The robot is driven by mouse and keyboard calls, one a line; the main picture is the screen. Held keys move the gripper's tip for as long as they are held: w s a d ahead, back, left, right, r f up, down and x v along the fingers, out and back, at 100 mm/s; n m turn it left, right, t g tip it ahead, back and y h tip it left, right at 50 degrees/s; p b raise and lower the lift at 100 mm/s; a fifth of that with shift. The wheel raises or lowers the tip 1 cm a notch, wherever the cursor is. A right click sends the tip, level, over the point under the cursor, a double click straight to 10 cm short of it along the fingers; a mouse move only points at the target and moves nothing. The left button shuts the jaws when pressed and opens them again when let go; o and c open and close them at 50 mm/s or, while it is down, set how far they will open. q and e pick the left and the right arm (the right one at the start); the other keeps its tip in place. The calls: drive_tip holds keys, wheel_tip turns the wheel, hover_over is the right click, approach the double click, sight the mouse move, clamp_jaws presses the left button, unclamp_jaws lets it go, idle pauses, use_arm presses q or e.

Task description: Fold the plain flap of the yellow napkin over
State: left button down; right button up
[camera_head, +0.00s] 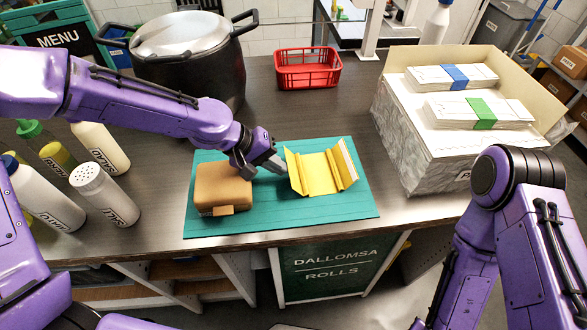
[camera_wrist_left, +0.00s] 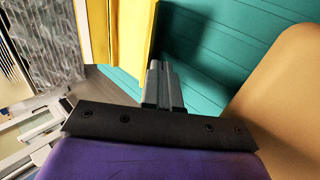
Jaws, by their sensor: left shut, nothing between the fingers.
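The yellow napkin (camera_head: 318,174) lies on the right part of the teal mat (camera_head: 335,209). Its left and right flaps stand up at an angle from the flat middle; the right flap carries a pale striped edge (camera_head: 347,160), and the left one looks plain. My left gripper (camera_head: 280,166) is shut and empty, just left of the left flap. In the left wrist view the closed fingers (camera_wrist_left: 161,88) point at the teal mat, with the yellow napkin (camera_wrist_left: 122,28) close beside them. I cannot tell if they touch. My right arm shows at the right, but its gripper is out of view.
A tan block-like item (camera_head: 222,187) sits on the mat left of the napkin. Bottles and a salt shaker (camera_head: 105,195) stand at the left, a large pot (camera_head: 190,60) behind. A red basket (camera_head: 308,70) and a box of napkin bundles (camera_head: 440,150) stand behind and right.

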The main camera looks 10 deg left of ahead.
idle(0.5)
use_arm(q)
drive_tip(key=shift+r+p, duration=0.1)
drive_tip(key=shift+p, duration=0.35)
drive_tip(key=shift+d+r+p, duration=0.15)
drive_tip(key=shift+r+p, duration=0.2)
drive_tip(key=shift+p, duration=0.25)
